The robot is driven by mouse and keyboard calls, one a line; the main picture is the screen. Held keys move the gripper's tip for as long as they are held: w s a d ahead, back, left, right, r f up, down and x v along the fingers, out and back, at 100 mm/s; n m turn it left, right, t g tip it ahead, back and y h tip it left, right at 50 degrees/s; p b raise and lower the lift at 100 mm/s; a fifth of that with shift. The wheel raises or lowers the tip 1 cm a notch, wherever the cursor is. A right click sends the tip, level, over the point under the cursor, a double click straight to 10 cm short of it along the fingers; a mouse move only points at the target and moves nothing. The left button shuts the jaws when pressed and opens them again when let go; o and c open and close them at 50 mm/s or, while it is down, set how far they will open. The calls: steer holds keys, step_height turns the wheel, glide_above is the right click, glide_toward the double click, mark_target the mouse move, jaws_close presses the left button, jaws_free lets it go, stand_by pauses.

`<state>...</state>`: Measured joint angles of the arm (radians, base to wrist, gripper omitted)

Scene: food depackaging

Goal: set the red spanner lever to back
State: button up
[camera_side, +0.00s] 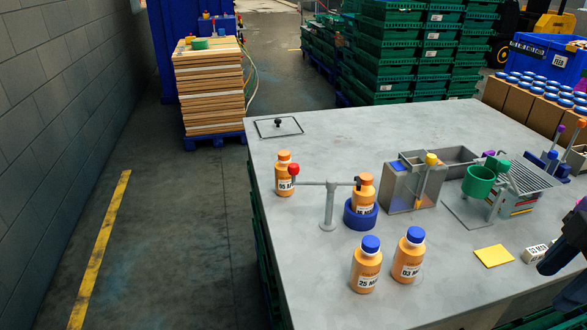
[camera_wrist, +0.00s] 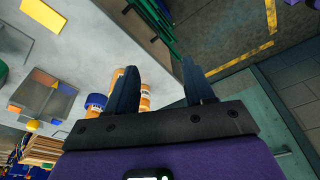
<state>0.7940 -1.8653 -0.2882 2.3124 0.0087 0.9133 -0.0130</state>
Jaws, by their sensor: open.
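The spanner lever (camera_side: 325,184) is a grey bar on a grey post, with a red knob (camera_side: 293,169) at its left end in the side view. Its right end meets the top of an orange bottle (camera_side: 364,188) standing in a blue ring holder (camera_side: 359,218). I cannot tell whether it grips the cap. My gripper (camera_wrist: 158,63) is open and empty in the wrist view. In the side view, a dark part of my arm (camera_side: 566,248) shows at the right edge, well away from the lever. The knob cannot be made out in the wrist view.
A blue-capped bottle (camera_side: 366,265) and another (camera_side: 408,255) stand in front of the holder. An orange-capped bottle (camera_side: 284,180) stands behind the knob. A clear-fronted box (camera_side: 405,190), green cup (camera_side: 479,182) and yellow pad (camera_side: 494,256) are to the right. The grey table's (camera_side: 345,130) back is mostly clear.

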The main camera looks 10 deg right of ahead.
mark_target(293, 169)
steer(key=w+a+t+y, duration=0.2)
steer(key=w+a, duration=0.4)
steer(key=w, duration=0.1)
steer(key=w+a+t+y, duration=0.2)
steer(key=w+a, duration=0.5)
steer(key=w+a+m+t+y, duration=0.1)
steer(key=w+a+t+y, duration=0.1)
steer(key=w+a, duration=0.4)
steer(key=shift+w+a+f, duration=0.1)
steer(key=shift+w+a, duration=0.05)
steer(key=shift+w, duration=0.7)
steer(key=shift+w+a+f+m+t+y, duration=0.25)
steer(key=shift+w+a+f+t+y, duration=0.75)
steer(key=shift+w, duration=2.3)
steer(key=shift+w+a+f+m+t+y, duration=0.15)
steer(key=shift+w+a+f+t, duration=0.5)
steer(key=shift+w+a+t, duration=1.8)
steer(key=shift+w+a+f+m+t+y, duration=0.1)
steer(key=shift+w+a+f+m+y, duration=0.5)
steer(key=shift+w, duration=3.6)
steer(key=shift+a+f+n, duration=0.1)
steer(key=shift+f+n, duration=0.05)
steer(key=shift+n, duration=0.15)
jaws_close()
